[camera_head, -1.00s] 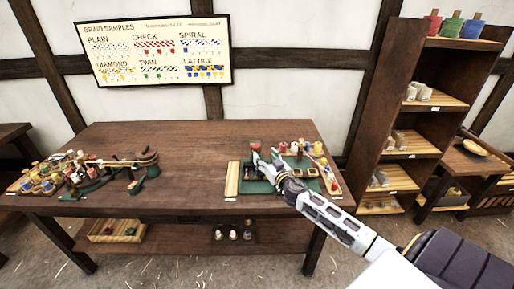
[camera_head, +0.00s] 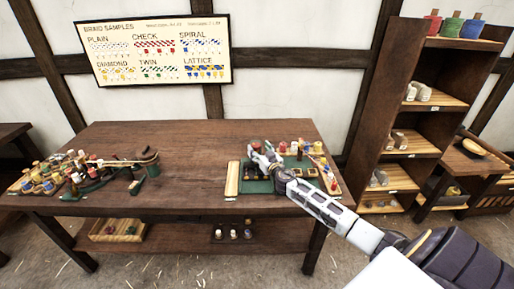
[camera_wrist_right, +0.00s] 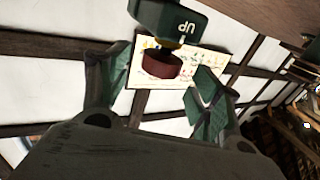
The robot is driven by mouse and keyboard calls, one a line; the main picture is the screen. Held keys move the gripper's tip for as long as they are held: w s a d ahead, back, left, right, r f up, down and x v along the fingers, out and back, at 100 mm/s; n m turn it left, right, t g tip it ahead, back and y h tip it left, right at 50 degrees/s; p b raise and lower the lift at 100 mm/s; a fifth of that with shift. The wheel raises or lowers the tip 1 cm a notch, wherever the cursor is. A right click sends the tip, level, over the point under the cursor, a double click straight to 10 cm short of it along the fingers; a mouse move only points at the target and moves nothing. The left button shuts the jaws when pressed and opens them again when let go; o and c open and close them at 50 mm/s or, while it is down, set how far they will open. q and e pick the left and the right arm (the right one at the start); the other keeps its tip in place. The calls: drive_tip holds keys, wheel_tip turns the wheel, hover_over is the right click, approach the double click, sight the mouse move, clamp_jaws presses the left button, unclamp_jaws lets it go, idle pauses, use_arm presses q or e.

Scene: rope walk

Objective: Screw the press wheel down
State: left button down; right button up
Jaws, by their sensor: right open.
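The press wheel, a dark red round piece (camera_wrist_right: 162,64), shows in the right wrist view against a green block (camera_wrist_right: 168,20) with upside-down "UP" lettering. In the head view a red top (camera_head: 255,144) stands at the back left of the green work mat (camera_head: 257,187). My right gripper (camera_head: 258,155) reaches in from the right, with its fingers close to that red top. In the wrist view its two green fingers (camera_wrist_right: 162,82) are spread, with the red piece in the gap between them; I see no contact. My left gripper is not in view.
The brown table (camera_head: 200,145) has a clear middle. A rope tool and small coloured pieces (camera_head: 75,175) lie at its left. Spools and small parts (camera_head: 300,148) crowd the right side near my arm. A wooden shelf (camera_head: 412,140) stands at the right.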

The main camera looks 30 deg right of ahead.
drive_tip(key=shift+w+d, duration=0.15)
drive_tip(key=shift+w, duration=1.15)
drive_tip(key=shift+c, duration=0.5)
drive_tip(key=c, duration=0.9)
